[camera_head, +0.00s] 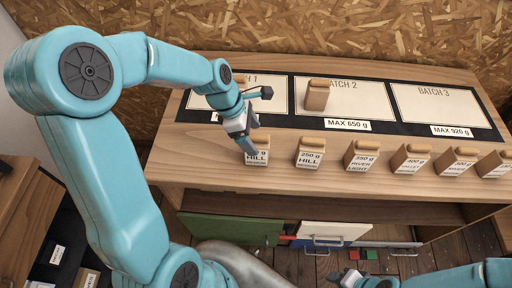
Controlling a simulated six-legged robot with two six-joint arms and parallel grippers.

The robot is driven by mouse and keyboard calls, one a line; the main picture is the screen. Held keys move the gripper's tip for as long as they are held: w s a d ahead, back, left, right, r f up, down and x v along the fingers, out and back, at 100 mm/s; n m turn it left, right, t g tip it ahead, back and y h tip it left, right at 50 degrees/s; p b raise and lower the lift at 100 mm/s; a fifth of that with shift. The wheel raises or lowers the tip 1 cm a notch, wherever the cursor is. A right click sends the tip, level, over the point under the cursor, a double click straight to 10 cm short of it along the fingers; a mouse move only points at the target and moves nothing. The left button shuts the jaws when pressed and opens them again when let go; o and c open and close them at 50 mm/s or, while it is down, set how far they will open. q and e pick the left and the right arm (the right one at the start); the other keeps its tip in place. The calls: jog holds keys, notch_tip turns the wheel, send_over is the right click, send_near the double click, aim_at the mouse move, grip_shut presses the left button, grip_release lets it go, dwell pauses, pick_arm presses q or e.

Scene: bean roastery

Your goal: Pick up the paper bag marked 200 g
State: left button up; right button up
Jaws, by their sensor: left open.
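My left gripper (253,138) is open, above and in front of the leftmost bag in the front row on the wooden table. That brown paper bag (258,158) stands upright; its label reads "g HILL", with the number hidden by the gripper. I cannot tell whether the fingers touch it. The bag beside it is marked 250 g HILL (310,152). No label reading 200 g is fully legible. My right gripper (347,278) is low at the bottom edge, away from the bags, its jaws unclear.
More bags stand to the right, including 350 g (361,155) and 400 g (410,158). One bag (317,94) stands on the BATCH 2 panel (362,98); another partly shows on BATCH 1 behind my arm. The BATCH 3 panel (440,107) is empty.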

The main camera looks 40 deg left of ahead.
aim_at(259, 142)
pick_arm(q)
jog(key=x, duration=0.4)
jog(key=shift+w+d, duration=0.2)
jog(key=shift+w, duration=0.2)
jog(key=shift+s+f, duration=0.1)
jog(key=shift+f, duration=0.1)
jog(key=shift+s, duration=0.1)
jog(key=c, duration=1.2)
jog(key=shift+r, duration=0.1)
